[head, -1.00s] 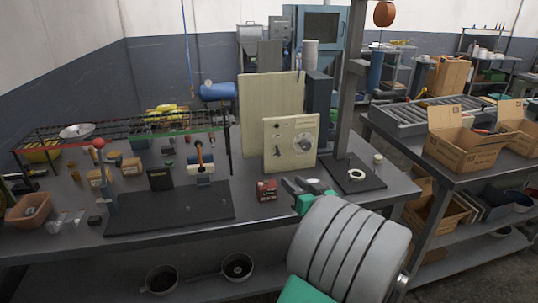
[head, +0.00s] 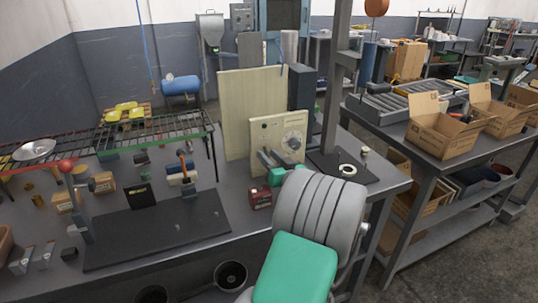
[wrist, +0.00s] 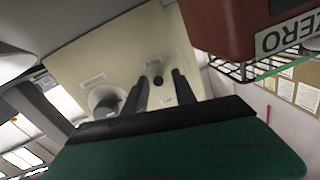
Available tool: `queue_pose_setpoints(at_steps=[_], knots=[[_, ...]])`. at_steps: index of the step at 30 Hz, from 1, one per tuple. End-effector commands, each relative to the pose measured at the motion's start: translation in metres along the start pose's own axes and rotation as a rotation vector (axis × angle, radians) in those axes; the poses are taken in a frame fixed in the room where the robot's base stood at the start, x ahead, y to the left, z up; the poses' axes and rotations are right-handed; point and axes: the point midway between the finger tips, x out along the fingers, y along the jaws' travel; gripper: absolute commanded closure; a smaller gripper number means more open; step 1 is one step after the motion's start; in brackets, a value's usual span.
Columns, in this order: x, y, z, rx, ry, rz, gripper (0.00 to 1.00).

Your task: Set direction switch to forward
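A cream control panel (head: 262,128) stands upright on the bench, with a round dial (head: 293,142) on its right side. My gripper (head: 268,157) is in front of its lower left part and hides some of it. In the wrist view the panel (wrist: 125,55) looks tilted, with the dial (wrist: 103,98) left of my fingers. A small black knob (wrist: 157,80) shows between my two open fingertips (wrist: 160,77). I cannot read the labels, so I cannot tell the switch's setting. The fingers look apart, and contact with the knob cannot be made out.
A small red box (head: 260,197) sits on the bench below my gripper; a red body marked ZERO (wrist: 230,25) looms close in the wrist view. A tall pale board (head: 238,100) stands behind the panel. A grey post (head: 335,95) rises at its right. A black mat (head: 155,230) lies left.

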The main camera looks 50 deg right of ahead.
Motion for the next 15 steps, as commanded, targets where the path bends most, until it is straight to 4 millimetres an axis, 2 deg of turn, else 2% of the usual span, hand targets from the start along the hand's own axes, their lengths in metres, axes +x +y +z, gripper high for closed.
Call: queue_pose_setpoints(at_steps=[8, 15], knots=[[0.0023, 0.0014, 0.0001, 0.001, 0.000, 0.003, 0.68], [0.0018, 0.0020, 0.0000, 0.001, 0.000, 0.004, 0.88]])
